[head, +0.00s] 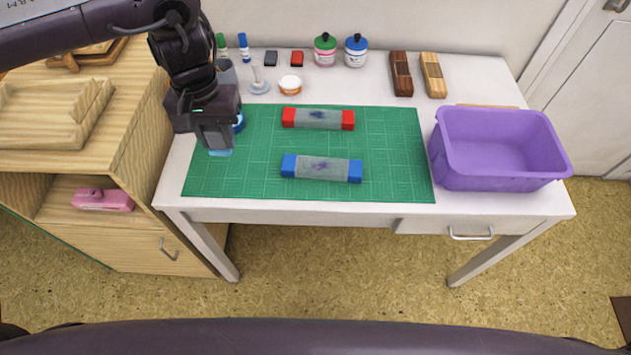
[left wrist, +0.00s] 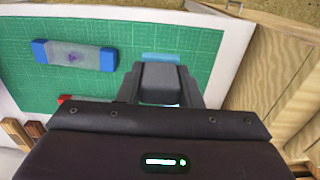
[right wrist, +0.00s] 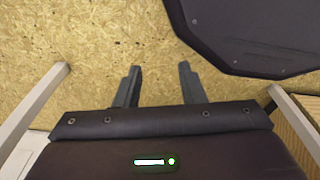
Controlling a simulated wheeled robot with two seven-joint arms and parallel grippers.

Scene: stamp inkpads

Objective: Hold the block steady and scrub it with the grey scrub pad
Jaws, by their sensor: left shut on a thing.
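Two grey blocks lie flat on the green mat (head: 395,150). The block with red ends (head: 318,118) is farther back; the block with blue ends (head: 321,168) is nearer. Both have dark purple smudges on top. My left gripper (head: 217,143) is above the mat's left side, left of both blocks and apart from them. It is shut on a light blue thing (head: 220,152), mostly hidden by the fingers; its edge also shows in the left wrist view (left wrist: 160,57). I cannot tell whether this is the scrub pad. My right gripper (right wrist: 158,88) is open and empty, above the floor.
A purple bin (head: 495,180) stands at the table's right. Bottles (head: 325,50), wooden blocks (head: 401,74) and small stamp items (head: 290,86) line the back. A round blue thing (head: 240,124) sits partly hidden behind my left gripper. The mat's right part is clear.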

